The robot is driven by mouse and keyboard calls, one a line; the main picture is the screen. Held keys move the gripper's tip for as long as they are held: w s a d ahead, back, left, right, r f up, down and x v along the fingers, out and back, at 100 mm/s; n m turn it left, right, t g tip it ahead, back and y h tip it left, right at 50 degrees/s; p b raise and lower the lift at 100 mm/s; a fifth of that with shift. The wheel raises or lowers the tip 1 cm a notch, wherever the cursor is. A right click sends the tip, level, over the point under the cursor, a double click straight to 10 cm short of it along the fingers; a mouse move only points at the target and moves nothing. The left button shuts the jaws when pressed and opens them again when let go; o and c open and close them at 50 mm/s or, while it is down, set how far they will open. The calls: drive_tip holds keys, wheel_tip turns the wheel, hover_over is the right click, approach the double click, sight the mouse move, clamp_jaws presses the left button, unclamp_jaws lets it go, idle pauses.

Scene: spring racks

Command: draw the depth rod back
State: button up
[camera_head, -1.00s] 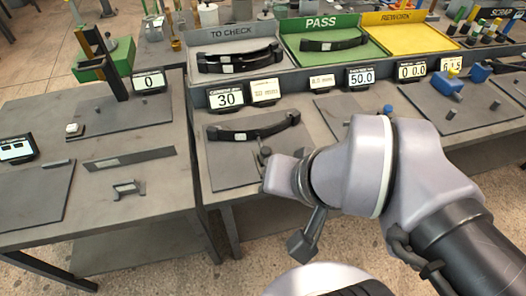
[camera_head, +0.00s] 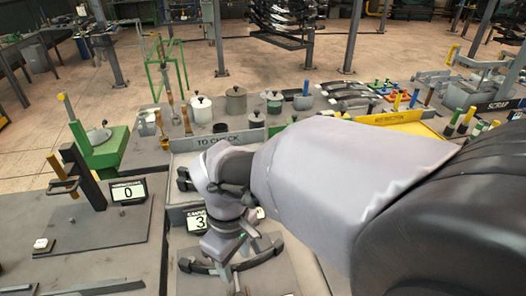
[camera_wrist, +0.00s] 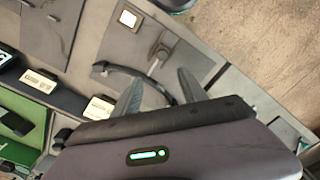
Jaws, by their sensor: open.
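A black curved spring (camera_wrist: 133,71) lies on the same plate, partly behind the fingers. In the head view the spring (camera_head: 266,256) shows below my wrist, and my arm hides much of the plate.
The TO CHECK tray (camera_head: 188,143) is behind my wrist, with a yellow tray (camera_head: 410,122) to the right. A display reading 0 (camera_head: 128,191) and a grey plate (camera_head: 85,236) with an upright fixture are at left. Wrist-view labels (camera_wrist: 99,108) stand beside the plate.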

sight(239, 295)
drive_tip(key=f+b, duration=0.2)
drive_tip(key=f, duration=0.3)
drive_tip(key=f+b, duration=0.2)
drive_tip(key=f, duration=0.3)
drive_tip(key=f+b, duration=0.2)
drive_tip(key=f, duration=0.4)
drive_tip(key=shift+s+a, duration=0.15)
drive_tip(key=shift+s, duration=0.2)
clamp_jaws()
